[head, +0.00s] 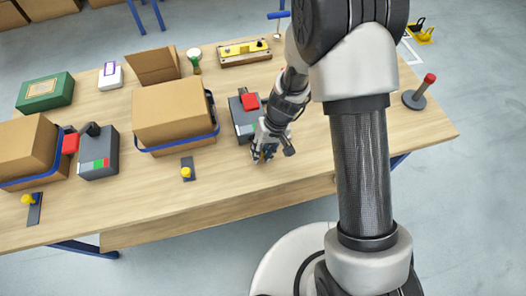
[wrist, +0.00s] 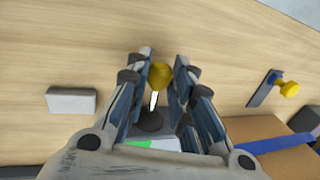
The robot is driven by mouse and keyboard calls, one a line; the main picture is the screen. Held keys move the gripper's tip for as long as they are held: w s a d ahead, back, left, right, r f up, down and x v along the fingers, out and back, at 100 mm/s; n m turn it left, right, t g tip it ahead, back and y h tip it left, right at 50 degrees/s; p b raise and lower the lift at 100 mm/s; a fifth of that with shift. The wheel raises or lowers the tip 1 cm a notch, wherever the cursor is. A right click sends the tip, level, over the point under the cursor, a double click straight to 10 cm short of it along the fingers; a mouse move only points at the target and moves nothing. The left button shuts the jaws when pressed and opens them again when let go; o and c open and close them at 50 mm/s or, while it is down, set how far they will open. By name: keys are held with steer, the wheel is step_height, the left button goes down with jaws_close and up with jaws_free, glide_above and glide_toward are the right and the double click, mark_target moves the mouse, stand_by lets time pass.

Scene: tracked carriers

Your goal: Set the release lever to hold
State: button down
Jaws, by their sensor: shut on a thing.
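A grey box (head: 239,126) with a red block on top stands on the table right of the middle carton. My gripper (head: 265,152) is at its near side and hides part of it. In the wrist view, my gripper (wrist: 164,78) is shut on the yellow knob (wrist: 160,73) of a lever. The lever's pale stem (wrist: 154,100) runs down to a dark round base, beside a green and white label (wrist: 155,144). The lever's setting cannot be read from the label.
Cartons with blue straps (head: 175,112) stand left of my gripper. A yellow knob on a small plate (head: 186,172) is on the table's near side. A red-topped post (head: 422,88) stands at the right. The near right tabletop is clear.

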stand_by(0.3)
steer(key=c, duration=1.4)
jaws_free()
steer(key=v, duration=1.2)
steer(key=s+d+r+m+t, duration=0.1)
steer(key=s+d+r, duration=0.2)
steer(key=r, duration=0.4)
steer(key=s+d+r+t, duration=0.2)
steer(key=s+d+r, duration=0.15)
steer(key=r, duration=0.45)
steer(key=s+d+r+m+t+h, duration=0.1)
steer(key=s+d+r, duration=0.1)
steer(key=s, duration=0.4)
steer(key=s+d+r+m+t+h, duration=0.1)
steer(key=s+d+r, duration=0.2)
steer(key=s, duration=0.2)
steer(key=shift+s+d+r+h, duration=0.35)
steer(key=shift+s+r+h, duration=0.05)
